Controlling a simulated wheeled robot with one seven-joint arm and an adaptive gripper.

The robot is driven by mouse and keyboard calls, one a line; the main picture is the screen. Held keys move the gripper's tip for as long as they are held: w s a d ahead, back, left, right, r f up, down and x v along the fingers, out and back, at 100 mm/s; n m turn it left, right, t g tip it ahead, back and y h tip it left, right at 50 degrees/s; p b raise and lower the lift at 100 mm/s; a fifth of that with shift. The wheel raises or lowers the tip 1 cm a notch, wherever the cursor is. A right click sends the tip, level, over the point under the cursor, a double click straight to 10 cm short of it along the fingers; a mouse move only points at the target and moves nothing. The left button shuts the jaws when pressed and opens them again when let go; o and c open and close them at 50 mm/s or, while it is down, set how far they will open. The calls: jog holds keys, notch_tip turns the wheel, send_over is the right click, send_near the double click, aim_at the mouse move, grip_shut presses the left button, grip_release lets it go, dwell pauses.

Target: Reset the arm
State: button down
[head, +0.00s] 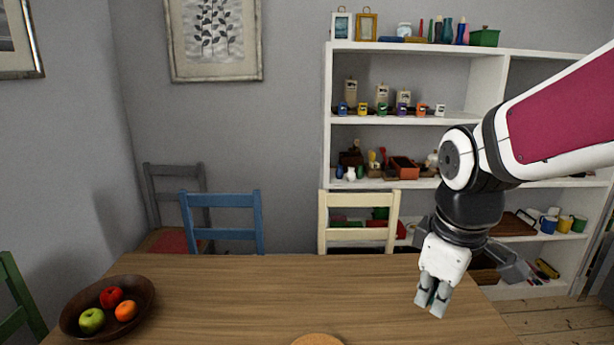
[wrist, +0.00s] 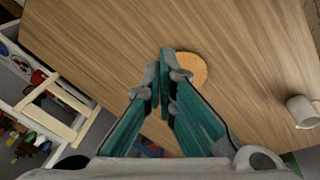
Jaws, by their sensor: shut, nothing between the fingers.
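My gripper (head: 432,304) hangs at the right side of the wooden table (head: 230,285) in the head view, pointing down with its fingers above the tabletop. In the wrist view my gripper (wrist: 164,72) is shut, its fingertips together with nothing between them. My arm reaches in from the right edge of the head view.
A round cork mat (wrist: 190,75) lies on the table. A wooden bowl (head: 71,320) with fruit stands at the left. A white mug (wrist: 302,111) shows in the wrist view. Chairs, including a blue one (head: 223,222) and a cream one (head: 358,222), and a white shelf (head: 430,121) stand behind.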

jog(key=s+r+m+t, duration=0.1)
jog(key=s+r+m, duration=0.1)
jog(key=s+m, duration=0.2)
jog(key=s+r+m+p, duration=0.1)
jog(key=s+r+m, duration=0.2)
jog(key=s, duration=0.8)
jog(key=shift+s+d+m+t, duration=0.15)
jog(key=shift+s+m+t, duration=0.2)
jog(key=shift+m, duration=0.75)
jog(key=shift+w, duration=0.15)
